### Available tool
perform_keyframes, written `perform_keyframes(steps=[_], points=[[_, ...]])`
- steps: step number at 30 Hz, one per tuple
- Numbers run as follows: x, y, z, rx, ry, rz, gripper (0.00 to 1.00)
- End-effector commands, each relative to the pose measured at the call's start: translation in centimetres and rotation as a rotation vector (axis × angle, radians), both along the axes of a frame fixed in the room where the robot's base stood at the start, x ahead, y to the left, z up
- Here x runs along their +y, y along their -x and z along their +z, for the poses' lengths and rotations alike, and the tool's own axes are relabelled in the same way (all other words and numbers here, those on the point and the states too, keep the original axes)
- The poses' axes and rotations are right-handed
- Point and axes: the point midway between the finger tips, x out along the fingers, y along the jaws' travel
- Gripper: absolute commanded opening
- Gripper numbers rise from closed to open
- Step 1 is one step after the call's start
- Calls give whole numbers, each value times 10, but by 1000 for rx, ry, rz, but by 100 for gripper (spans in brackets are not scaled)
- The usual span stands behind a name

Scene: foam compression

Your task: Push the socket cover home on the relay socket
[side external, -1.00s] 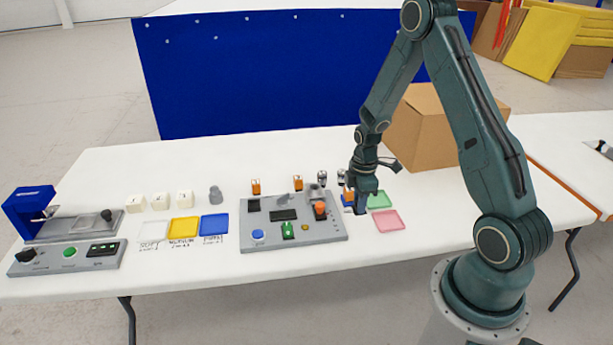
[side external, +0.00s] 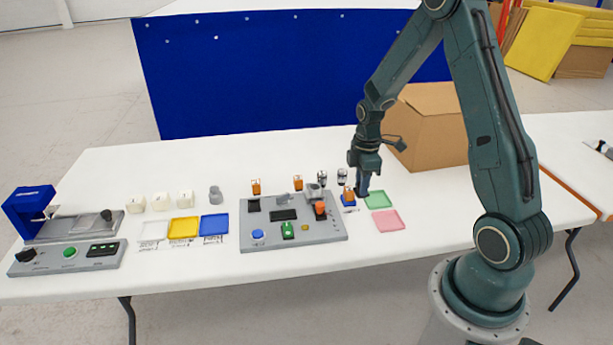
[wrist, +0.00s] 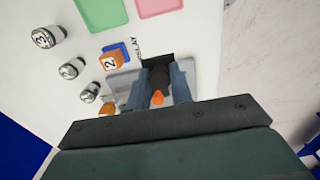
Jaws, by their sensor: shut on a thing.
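My gripper (side external: 362,192) is raised over the right end of the work area, near the blue tray. In the wrist view its fingers (wrist: 158,84) are shut on a dark piece, which I take as the socket cover (wrist: 158,76). An orange tip shows below the piece; I cannot tell whether it belongs to it. The grey panel (side external: 262,238) stands left of the gripper in the side view. An orange block (side external: 320,209) sits at its right end. I cannot make out which part is the relay socket.
An orange block marked 2 (wrist: 111,61) sits on a blue tray (side external: 348,203). Green (side external: 378,200) and pink (side external: 388,221) trays lie to the right. Numbered cylinders (wrist: 43,38) stand behind. A cardboard box (side external: 428,130) is at the back. The table front is clear.

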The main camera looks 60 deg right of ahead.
Motion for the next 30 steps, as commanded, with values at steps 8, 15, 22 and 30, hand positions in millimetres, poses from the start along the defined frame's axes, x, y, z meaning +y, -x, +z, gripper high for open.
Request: perform_keyframes(steps=[8,15,22,30], points=[[-1,-1,35,-3,1,0,0],[0,-6,55,-1,1,2,0],[2,-31,55,0,0,2,0],[8,-72,56,-1,1,4,0]])
